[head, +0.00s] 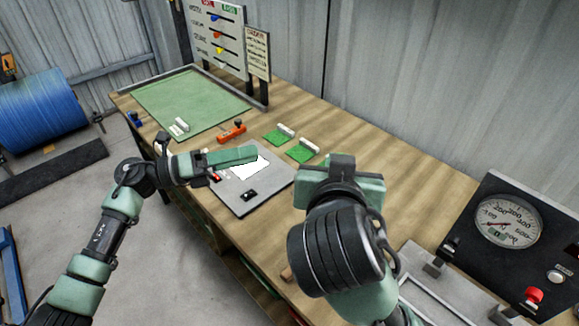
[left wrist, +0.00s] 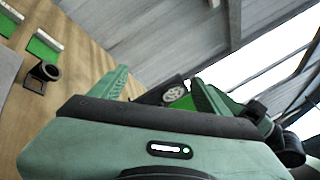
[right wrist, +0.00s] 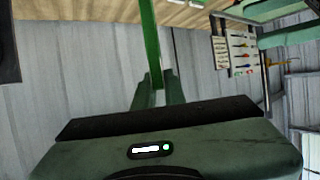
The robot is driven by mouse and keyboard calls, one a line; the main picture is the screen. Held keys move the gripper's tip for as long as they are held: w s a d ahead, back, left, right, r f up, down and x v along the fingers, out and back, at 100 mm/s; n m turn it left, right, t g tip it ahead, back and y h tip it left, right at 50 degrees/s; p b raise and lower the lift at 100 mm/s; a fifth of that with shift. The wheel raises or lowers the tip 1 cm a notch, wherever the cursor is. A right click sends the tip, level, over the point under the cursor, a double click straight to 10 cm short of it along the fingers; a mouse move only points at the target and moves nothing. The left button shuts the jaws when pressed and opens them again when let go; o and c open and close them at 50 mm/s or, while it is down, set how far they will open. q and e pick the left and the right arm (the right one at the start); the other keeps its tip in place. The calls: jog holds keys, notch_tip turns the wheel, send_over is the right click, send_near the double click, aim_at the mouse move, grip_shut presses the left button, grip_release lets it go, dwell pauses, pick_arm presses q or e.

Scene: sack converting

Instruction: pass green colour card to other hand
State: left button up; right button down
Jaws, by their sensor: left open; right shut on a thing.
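My right gripper (head: 330,166) is above the bench, right of the grey panel. In the right wrist view its jaws (right wrist: 158,84) are shut on a green card (right wrist: 151,42), seen nearly edge-on as a narrow upright strip. In the head view the gripper hides this card. My left gripper (head: 240,157) is above the grey panel, left of the right one and apart from it. In the left wrist view its fingers (left wrist: 160,88) are spread with nothing held between them. Part of my left arm shows at the upper right of the right wrist view.
Two green cards with white blocks (head: 278,136) (head: 301,152) lie on the wooden bench (head: 420,190). A grey panel (head: 262,200), an orange tool (head: 232,131) and a green mat (head: 190,103) are nearby. A gauge box (head: 510,225) stands right. A notice board (head: 217,38) stands behind.

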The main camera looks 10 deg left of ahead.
pick_arm(q)
jog(key=s+d+r+m+g, duration=0.5)
jog(key=s+d+m+g, duration=0.2)
jog(key=d+m, duration=0.75)
jog(key=d, duration=0.8)
jog(key=shift+d+g+h, duration=0.25)
jog(key=shift+g+h, duration=0.05)
jog(key=shift+h, duration=0.1)
jog(key=shift+s, duration=0.1)
jog(key=c, duration=1.4)
pick_arm(e)
jog(key=c, duration=1.4)
grip_release()
jog(key=shift+s, duration=0.1)
